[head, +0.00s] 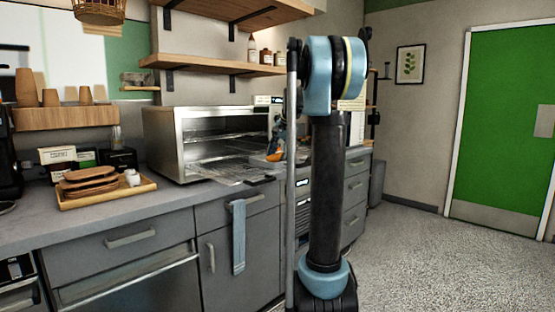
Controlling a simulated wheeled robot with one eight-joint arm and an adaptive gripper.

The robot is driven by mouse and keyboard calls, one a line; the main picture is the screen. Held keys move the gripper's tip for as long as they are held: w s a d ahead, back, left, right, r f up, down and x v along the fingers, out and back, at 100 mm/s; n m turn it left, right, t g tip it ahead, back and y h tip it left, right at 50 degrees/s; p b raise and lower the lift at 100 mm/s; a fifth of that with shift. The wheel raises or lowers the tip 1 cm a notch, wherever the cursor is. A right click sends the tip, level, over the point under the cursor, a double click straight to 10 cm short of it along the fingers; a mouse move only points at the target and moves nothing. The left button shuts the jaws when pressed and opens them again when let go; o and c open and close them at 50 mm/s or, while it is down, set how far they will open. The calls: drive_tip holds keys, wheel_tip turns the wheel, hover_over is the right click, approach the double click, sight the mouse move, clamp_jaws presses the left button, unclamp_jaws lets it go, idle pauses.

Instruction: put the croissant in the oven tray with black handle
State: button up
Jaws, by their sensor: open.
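The steel toaster oven (190,147) stands on the counter with its front open. A wire oven tray (225,171) sticks out of it over the counter, with a black handle (261,180) at its front end. A small orange-brown thing (275,157), perhaps the croissant, shows just right of the oven opening; it is too small to be sure. My gripper (277,148) is beside the oven opening, close to that thing. It is open and partly hidden by my arm. I cannot tell whether it touches anything.
A wooden tray (107,197) with stacked brown boards and a small white pot lies left of the oven. A blue towel (238,237) hangs on the cabinet front. Wooden shelves (215,64) are above the oven. The floor (435,270) on the right is clear.

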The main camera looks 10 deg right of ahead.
drive_tip(key=v, duration=1.2)
drive_tip(key=shift+r, duration=0.15)
